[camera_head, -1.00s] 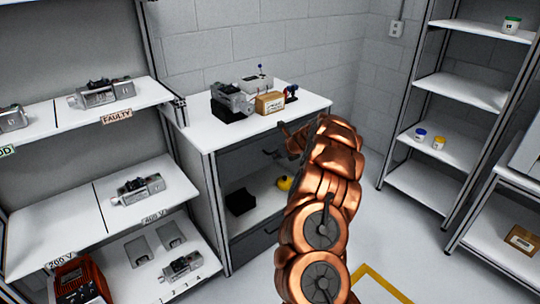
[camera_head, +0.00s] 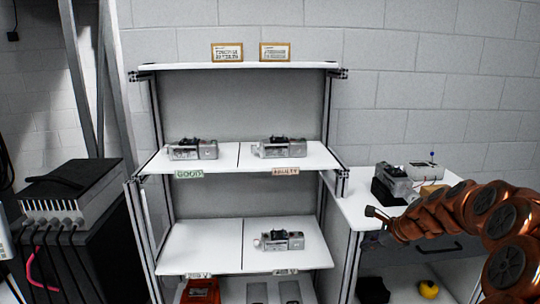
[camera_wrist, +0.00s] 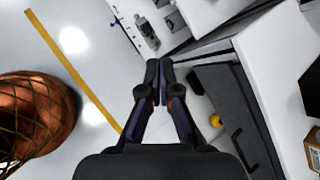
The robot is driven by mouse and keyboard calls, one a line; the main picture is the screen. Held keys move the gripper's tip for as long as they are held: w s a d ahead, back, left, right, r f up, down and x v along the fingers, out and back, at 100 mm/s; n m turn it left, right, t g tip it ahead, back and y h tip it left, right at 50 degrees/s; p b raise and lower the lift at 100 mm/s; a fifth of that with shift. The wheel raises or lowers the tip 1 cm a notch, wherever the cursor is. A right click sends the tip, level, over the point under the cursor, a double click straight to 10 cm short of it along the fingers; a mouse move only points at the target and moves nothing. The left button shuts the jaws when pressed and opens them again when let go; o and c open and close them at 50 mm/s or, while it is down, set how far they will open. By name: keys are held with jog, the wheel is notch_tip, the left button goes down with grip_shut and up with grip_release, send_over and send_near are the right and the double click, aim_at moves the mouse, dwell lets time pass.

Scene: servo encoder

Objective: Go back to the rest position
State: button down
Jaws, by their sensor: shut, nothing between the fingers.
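My copper-coloured arm reaches in from the right in the head view, in front of the side bench. My gripper (camera_wrist: 158,75) is shut and empty in the wrist view, its two dark fingertips together above the floor. In the head view its dark end (camera_head: 376,226) shows small at the left tip of the arm, by the bench's front corner, and its fingers are hard to make out there.
The bench (camera_head: 352,208) at right holds a servo unit and a cardboard box. A yellow thing (camera_head: 429,289) lies low under it. A ribbed dark device (camera_head: 70,190) stands left.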

jog(key=s+a+r+n+g, duration=0.2)
jog(key=s+a+n, duration=0.45)
jog(key=s, duration=0.45)
jog(key=s+a+r+n+g, duration=0.3)
jog(key=s+a+n, duration=0.4)
jog(key=s, duration=0.4)
jog(key=s+d+f+n+g+h, duration=0.1)
jog(key=s+n, duration=0.3)
jog(key=s, duration=0.8)
jog(key=s+d+f+n+g+h, duration=0.1)
jog(key=s+n+h, duration=0.3)
jog(key=s, duration=0.9)
jog(key=shift+d+f+n+g+p, duration=0.3)
jog(key=shift+n+g, duration=0.15)
jog(key=shift+g, duration=0.05)
